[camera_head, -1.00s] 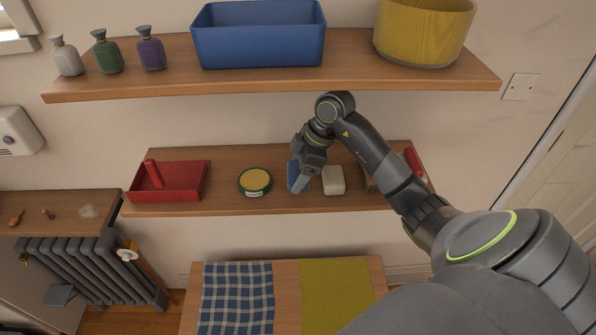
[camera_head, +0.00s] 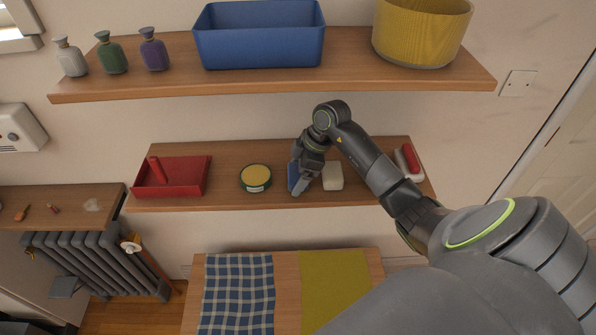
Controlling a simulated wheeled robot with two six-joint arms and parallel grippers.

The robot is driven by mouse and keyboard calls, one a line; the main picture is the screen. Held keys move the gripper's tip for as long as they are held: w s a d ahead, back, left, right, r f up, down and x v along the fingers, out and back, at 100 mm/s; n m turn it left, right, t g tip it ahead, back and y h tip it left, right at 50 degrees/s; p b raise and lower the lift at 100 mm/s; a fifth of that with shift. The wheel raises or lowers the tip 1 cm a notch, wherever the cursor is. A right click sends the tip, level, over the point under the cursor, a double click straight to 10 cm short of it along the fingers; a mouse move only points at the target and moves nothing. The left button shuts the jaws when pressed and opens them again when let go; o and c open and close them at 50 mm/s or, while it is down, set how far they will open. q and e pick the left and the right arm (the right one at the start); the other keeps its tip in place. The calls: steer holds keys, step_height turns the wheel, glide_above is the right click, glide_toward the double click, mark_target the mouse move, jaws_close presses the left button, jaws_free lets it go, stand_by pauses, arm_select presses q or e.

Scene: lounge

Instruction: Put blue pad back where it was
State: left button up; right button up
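The blue pad (camera_head: 293,176) is on or just above the lower wooden shelf (camera_head: 230,201), between a round yellow-topped tin and a white block. My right gripper (camera_head: 300,187) points down right at the pad and covers its right part. The finger gap is hidden, so I cannot tell whether the gripper is closed on the pad or only beside it. My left gripper is out of view.
The yellow-topped tin (camera_head: 256,177) is left of the pad, and the white block (camera_head: 332,176) is close on its right. A red tray (camera_head: 190,190) stands at the left, a red-and-white item (camera_head: 409,163) at the right. The upper shelf (camera_head: 270,82) overhangs.

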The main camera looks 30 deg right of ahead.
steer(key=shift+o, duration=0.8)
steer(key=shift+r, duration=0.2)
steer(key=shift+s+d+r, duration=0.1)
steer(key=shift+d+r, duration=0.1)
steer(key=shift+r, duration=0.15)
steer(key=b+v, duration=0.2)
steer(key=v, duration=0.2)
steer(key=shift+s+d, duration=0.15)
steer(key=shift+d, duration=0.05)
steer(key=s+d+b, duration=0.1)
steer(key=d, duration=0.2)
steer(key=s+d+b, duration=0.4)
steer(key=d, duration=0.1)
steer(key=shift+s+d+f, duration=0.1)
steer(key=shift+s+d, duration=0.15)
steer(key=shift+d, duration=0.1)
steer(key=shift+s+d+b, duration=0.3)
steer(key=shift+d+b, duration=0.05)
steer(key=shift+d, duration=0.15)
